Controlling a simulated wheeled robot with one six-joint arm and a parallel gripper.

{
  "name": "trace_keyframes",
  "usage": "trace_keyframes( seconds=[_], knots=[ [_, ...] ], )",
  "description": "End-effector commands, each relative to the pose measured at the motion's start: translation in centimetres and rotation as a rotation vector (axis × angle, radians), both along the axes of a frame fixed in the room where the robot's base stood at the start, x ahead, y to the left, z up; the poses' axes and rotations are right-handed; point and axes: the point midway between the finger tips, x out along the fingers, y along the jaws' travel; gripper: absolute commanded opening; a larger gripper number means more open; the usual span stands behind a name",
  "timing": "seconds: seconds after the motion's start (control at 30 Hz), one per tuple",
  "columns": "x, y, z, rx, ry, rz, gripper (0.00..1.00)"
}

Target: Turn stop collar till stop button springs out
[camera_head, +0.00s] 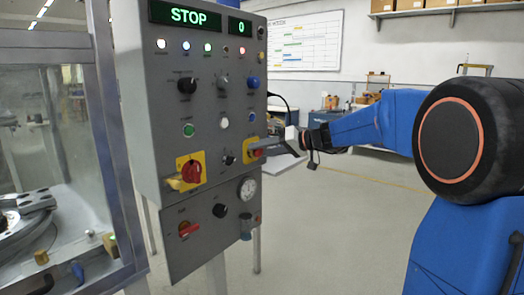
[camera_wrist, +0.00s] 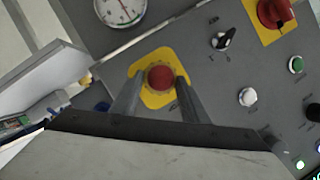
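The stop button is a round red button on a yellow plate (camera_head: 250,143) at the panel's right edge. In the wrist view the red button (camera_wrist: 160,77) sits in the middle. My gripper (camera_head: 268,148) reaches in from the right, at the button. In the wrist view its two fingers stand on either side of the button, with yellow plate showing between the left finger and the button. The right finger is very near the button; I cannot tell if it touches.
The grey panel (camera_head: 165,105) carries lamps, knobs, a red rotary switch (camera_head: 190,170) on yellow, and a gauge (camera_head: 247,188). A glazed machine enclosure (camera_head: 50,130) stands at the left. The floor behind and right of the panel is open.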

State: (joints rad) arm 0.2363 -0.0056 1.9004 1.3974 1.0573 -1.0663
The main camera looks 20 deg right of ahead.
Motion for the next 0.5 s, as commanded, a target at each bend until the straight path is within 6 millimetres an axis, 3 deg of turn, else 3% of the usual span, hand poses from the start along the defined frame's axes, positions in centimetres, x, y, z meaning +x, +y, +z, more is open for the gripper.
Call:
trace_keyframes(
  seconds=[0.5],
  knots=[
    [0.14,-0.28,-0.29,0.16,0.118,-0.002,0.19]
  ],
)
